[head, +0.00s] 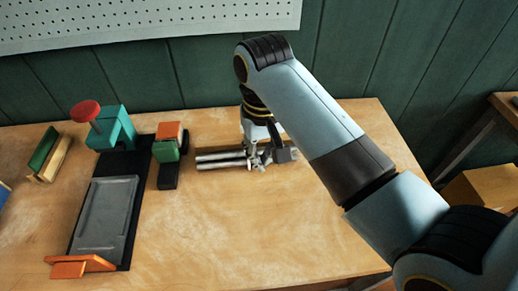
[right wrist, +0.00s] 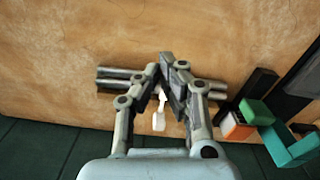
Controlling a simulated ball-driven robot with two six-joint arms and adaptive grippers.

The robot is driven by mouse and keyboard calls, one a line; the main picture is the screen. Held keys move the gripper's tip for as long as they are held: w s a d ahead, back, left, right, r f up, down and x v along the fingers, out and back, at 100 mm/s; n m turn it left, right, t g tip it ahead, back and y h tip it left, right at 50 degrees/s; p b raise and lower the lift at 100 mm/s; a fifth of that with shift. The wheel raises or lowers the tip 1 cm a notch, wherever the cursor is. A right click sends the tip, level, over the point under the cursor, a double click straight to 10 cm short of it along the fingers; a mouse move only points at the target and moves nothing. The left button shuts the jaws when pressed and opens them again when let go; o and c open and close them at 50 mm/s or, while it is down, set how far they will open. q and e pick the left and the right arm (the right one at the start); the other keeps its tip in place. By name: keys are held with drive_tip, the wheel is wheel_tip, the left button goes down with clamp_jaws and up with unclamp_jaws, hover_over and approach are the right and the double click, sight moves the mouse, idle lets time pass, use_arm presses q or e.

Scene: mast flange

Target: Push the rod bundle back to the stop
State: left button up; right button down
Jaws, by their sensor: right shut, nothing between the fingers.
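The rod bundle (head: 218,159), several grey metal rods side by side, lies flat on the wooden table. It also shows in the right wrist view (right wrist: 114,78), with ends out on both sides of the fingers. My right gripper (head: 262,160) is shut and points down at the middle of the bundle; it shows in the wrist view too (right wrist: 165,66). Its fingers hide the middle of the rods, and I cannot tell whether they touch them. Which part is the stop is unclear. My left gripper is not in view.
Left of the rods stands a dark block with green and orange pieces (head: 167,150). Beyond it are a grey tray (head: 106,215) and a teal block with a red knob (head: 112,128). A green wall stands behind. The table's front middle (head: 230,235) is clear.

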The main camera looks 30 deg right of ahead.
sight(256, 176)
wheel_tip(256, 176, down, 3)
drive_tip(key=shift+s+a+f, duration=0.1)
drive_tip(key=f, duration=0.5)
drive_tip(key=shift+d+f, duration=0.2)
drive_tip(key=shift+f, duration=0.1)
drive_tip(key=w, duration=0.3)
drive_tip(key=shift+d+f, duration=0.3)
drive_tip(key=shift+w+d, duration=0.1)
drive_tip(key=shift+w, duration=0.4)
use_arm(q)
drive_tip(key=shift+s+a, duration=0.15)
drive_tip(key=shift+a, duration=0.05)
